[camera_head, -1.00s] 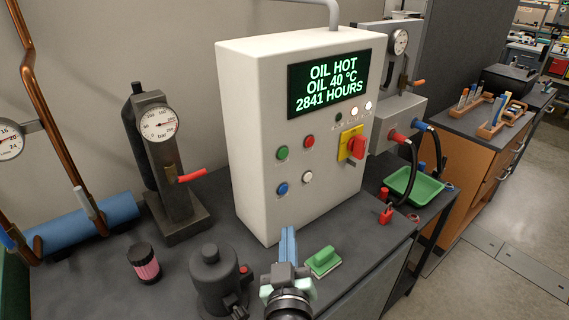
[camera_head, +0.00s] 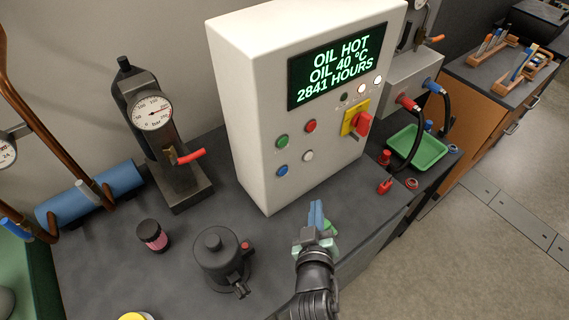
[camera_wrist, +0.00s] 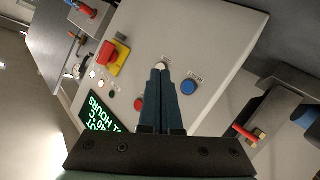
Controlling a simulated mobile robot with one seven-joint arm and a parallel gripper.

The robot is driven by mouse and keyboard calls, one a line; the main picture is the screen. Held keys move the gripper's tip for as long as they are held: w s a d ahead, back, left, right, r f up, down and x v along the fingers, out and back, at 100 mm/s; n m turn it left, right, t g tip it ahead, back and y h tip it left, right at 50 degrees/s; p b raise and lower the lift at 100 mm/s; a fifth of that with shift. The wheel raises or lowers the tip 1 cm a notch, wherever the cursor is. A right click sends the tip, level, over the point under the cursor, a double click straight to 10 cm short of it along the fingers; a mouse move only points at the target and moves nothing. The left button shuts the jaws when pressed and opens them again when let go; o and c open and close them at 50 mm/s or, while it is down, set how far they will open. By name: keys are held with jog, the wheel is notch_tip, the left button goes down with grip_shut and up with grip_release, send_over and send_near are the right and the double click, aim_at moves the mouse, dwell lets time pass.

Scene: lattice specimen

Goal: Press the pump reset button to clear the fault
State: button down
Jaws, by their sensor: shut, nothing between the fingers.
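A white control box (camera_head: 240,110) stands on the dark bench. Its display (camera_head: 338,68) reads OIL HOT, OIL 40 °C, 2841 HOURS. Its front has a green button (camera_head: 282,141), a red button (camera_head: 310,126), a blue button (camera_head: 282,171) and a white button (camera_head: 308,156). Their labels are too small to read. My gripper (camera_head: 316,210) is shut and empty, low in front of the box. In the wrist view its fingertips (camera_wrist: 161,76) overlap the lower edge of the white button (camera_wrist: 161,66), with the blue button (camera_wrist: 189,87) just right. Contact cannot be told. The green button is hidden there.
A red rotary switch on a yellow plate (camera_head: 348,124) sits right of the buttons. A dark pot (camera_head: 219,258), a pink-banded jar (camera_head: 152,236) and a gauge stand (camera_head: 167,150) are on the left. A green tray (camera_head: 420,150) is right. A green block is partly hidden behind my gripper.

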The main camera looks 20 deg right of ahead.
aim_at(283, 171)
jog(key=w+a+b, duration=0.3)
jog(key=w+b, duration=0.1)
jog(key=w, duration=0.4)
jog(key=shift+w+b, duration=0.25)
jog(key=shift+b, duration=0.1)
dwell(1.9)
jog(key=shift+w+a+b, duration=0.15)
jog(key=shift+w+b, duration=0.15)
jog(key=shift+w, duration=0.1)
jog(key=shift+w+a+b, duration=0.15)
jog(key=shift+w+b, duration=0.15)
jog(key=shift+w, duration=0.05)
dwell(0.5)
dwell(0.4)
jog(key=shift+s+d+p, duration=0.3)
jog(key=shift+s+p, duration=0.1)
jog(key=shift+s, duration=0.35)
